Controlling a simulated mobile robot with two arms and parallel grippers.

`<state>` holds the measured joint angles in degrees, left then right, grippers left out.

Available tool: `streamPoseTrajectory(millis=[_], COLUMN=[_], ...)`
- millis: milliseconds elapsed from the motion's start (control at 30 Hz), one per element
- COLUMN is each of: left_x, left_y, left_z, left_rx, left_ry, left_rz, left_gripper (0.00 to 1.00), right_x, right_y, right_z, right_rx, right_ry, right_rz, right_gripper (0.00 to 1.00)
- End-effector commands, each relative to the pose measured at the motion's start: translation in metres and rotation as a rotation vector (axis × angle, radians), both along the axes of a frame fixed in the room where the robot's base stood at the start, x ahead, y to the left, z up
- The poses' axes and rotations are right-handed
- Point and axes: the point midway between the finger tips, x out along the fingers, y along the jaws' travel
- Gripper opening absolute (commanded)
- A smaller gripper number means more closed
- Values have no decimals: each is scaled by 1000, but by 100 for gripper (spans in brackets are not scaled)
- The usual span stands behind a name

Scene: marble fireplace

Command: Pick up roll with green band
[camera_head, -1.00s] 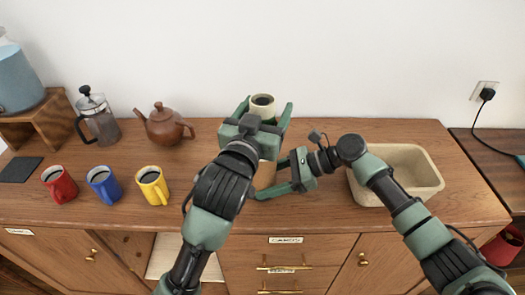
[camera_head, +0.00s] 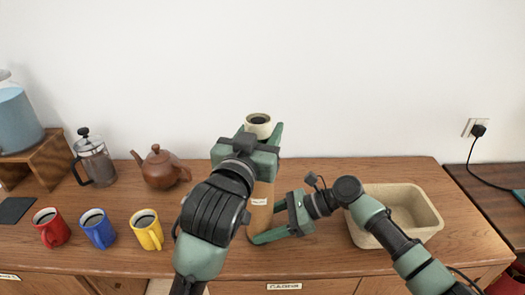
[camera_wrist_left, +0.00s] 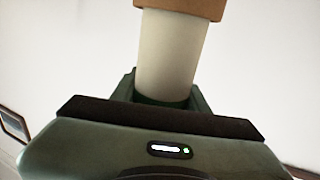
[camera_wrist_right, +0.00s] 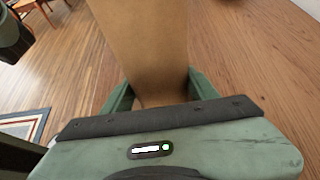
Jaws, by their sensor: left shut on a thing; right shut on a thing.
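My left gripper (camera_head: 258,136) is shut on a cream roll (camera_head: 258,118), whose hollow top end shows above the fingers. In the left wrist view the roll (camera_wrist_left: 170,55) has a dark green band (camera_wrist_left: 163,101) by the fingers. Its far end meets the rim of a brown tube (camera_wrist_left: 182,8); whether it is still inside that rim I cannot tell for sure. My right gripper (camera_head: 268,222) is shut around the brown cardboard tube (camera_head: 261,212), which stands upright on the counter with a pale label. The left hand partly hides the tube.
Red (camera_head: 51,229), blue (camera_head: 98,230) and yellow (camera_head: 146,231) mugs stand at left. A brown teapot (camera_head: 160,168) and a French press (camera_head: 95,160) are behind them. A beige basin (camera_head: 420,218) lies beneath my right forearm. The counter (camera_head: 330,175) behind the tube is clear.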

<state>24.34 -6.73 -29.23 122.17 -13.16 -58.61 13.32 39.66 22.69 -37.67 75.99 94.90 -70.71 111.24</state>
Motion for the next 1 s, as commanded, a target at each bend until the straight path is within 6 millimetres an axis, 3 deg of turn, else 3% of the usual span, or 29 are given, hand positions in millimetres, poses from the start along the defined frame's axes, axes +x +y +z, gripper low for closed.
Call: streamPoseTrajectory(millis=[33, 200, 500, 700, 1000], left_x=[0, -1, -1, 0, 0], left_y=[0, -1, -1, 0, 0], left_z=[23, 83, 173, 208, 223], left_rx=[-7, -6, -3, -1, 0], left_ry=[-15, -15, -10, -5, -2], left_rz=[0, -1, -2, -1, 0], left_gripper=[0, 0, 0, 0, 0], right_x=[0, 0, 0, 0, 0], right_y=[0, 0, 0, 0, 0], right_z=[0, 0, -1, -1, -1], right_rx=[-1, -1, -1, -1, -1], right_ry=[0, 1, 1, 1, 1], right_rz=[0, 0, 0, 0, 0], right_gripper=[36, 36, 36, 36, 36])
